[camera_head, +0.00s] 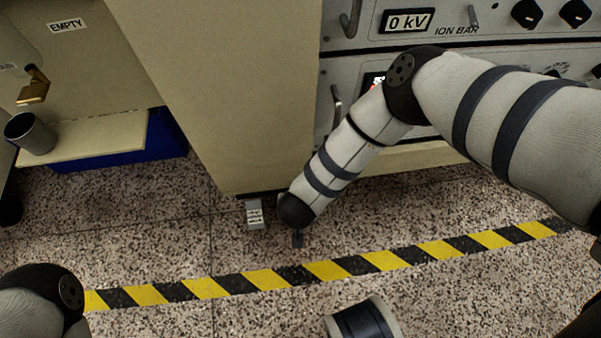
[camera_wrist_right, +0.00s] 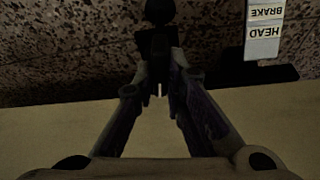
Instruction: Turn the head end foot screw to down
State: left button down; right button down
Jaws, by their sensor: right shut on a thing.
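My right gripper (camera_wrist_right: 158,88) shows in the right wrist view with its two fingers closed in around a dark part, which I take to be the head end foot screw (camera_wrist_right: 156,45). The dark part has a round black end (camera_wrist_right: 159,10) against the speckled floor. Shadow hides its details and which way it is turned. In the head view my right wrist covers most of this spot, below the cabinet's lower edge. A pale tag (camera_wrist_right: 264,30) reading HEAD BRAKE is beside the fingers; a small tag also shows in the head view (camera_head: 255,215). My left gripper is out of view.
The beige cabinet (camera_head: 225,90) stands over the spot, with a panel reading 0 kV (camera_head: 407,20) at its right. A yellow and black floor stripe (camera_head: 265,280) runs in front. A grey cup (camera_head: 30,133) sits on a shelf at left. Speckled floor lies open around the stripe.

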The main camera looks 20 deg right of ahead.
jog(key=m+g+h, duration=0.1)
jog(key=m, duration=0.2)
jog(key=shift+w+a+m, duration=0.1)
jog(key=shift+m, duration=0.3)
jog(key=m, duration=0.2)
jog(key=m+g+h+b, duration=0.1)
jog(key=m, duration=0.1)
jog(key=shift+a+f+m+g, duration=0.1)
jog(key=shift+m+g, duration=0.2)
jog(key=m+g+b, duration=0.1)
jog(key=m, duration=0.2)
jog(key=shift+w+m, duration=0.15)
jog(key=shift+m, duration=0.15)
jog(key=shift+m+g+b, duration=0.65)
jog(key=shift+m+g, duration=0.25)
jog(key=shift+m, duration=1)
jog(key=c, duration=1.6)
grip_release()
jog(key=shift+c, duration=0.2)
jog(key=shift+w, duration=0.1)
